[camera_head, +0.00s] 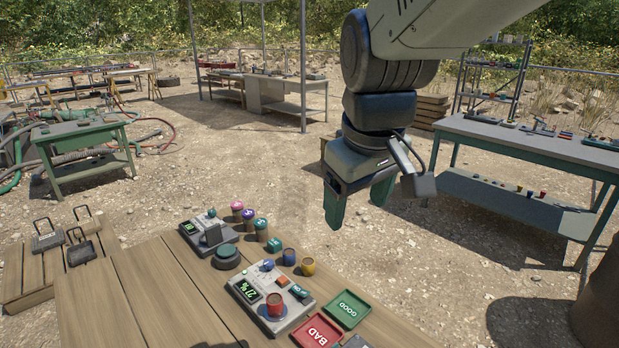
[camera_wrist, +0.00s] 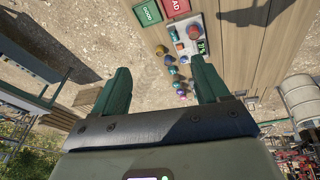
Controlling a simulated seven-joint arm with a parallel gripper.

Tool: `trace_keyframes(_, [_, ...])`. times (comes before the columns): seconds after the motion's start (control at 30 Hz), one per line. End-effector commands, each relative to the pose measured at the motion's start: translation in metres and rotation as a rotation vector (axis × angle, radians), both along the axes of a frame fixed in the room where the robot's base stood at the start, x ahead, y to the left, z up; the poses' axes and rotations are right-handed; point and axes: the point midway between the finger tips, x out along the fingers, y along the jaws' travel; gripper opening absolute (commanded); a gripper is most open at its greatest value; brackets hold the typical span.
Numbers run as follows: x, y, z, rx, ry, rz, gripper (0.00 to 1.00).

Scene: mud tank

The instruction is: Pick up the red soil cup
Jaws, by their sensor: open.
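The red soil cup (camera_head: 274,303) stands upright on the round plate of a grey device (camera_head: 254,298) with a green display, near the front of the wooden table. In the wrist view a reddish cup (camera_wrist: 193,32) shows on the device at the top, beyond my fingertips. My gripper (camera_head: 357,207) is open and empty, pointing down, above and to the right of the table in the head view. Its two green fingers (camera_wrist: 160,68) are spread apart in the wrist view, with nothing between them but the distant ground and tabletop.
A blue cup (camera_head: 289,256) and a yellow cup (camera_head: 308,266) stand close behind the device. Several other coloured containers stand farther back. A green GOOD tray (camera_head: 346,310) and a red BAD tray (camera_head: 318,333) lie to its right. A second device (camera_head: 209,233) stands behind.

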Motion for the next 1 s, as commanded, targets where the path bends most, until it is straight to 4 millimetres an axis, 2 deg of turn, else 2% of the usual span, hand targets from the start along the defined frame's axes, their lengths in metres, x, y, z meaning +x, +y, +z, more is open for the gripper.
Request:
trace_keyframes(0.03, [0.019, 0.012, -0.015, -0.020, 0.033, 0.069, 0.74])
trace_keyframes(0.2, [0.075, 0.053, -0.068, -0.081, 0.110, 0.309, 0.74])
trace_keyframes(0.27, [0.091, 0.069, -0.091, -0.098, 0.136, 0.395, 0.74])
trace_keyframes(0.4, [0.119, 0.107, -0.155, -0.130, 0.197, 0.591, 0.74])
trace_keyframes(0.5, [0.131, 0.129, -0.199, -0.145, 0.232, 0.711, 0.74])
trace_keyframes(0.6, [0.136, 0.145, -0.234, -0.154, 0.257, 0.802, 0.74])
trace_keyframes(0.7, [0.137, 0.155, -0.257, -0.160, 0.272, 0.861, 0.74])
trace_keyframes(0.77, [0.137, 0.158, -0.265, -0.161, 0.278, 0.879, 0.74])
trace_keyframes(1.0, [0.137, 0.159, -0.300, -0.161, 0.283, 0.891, 0.74])
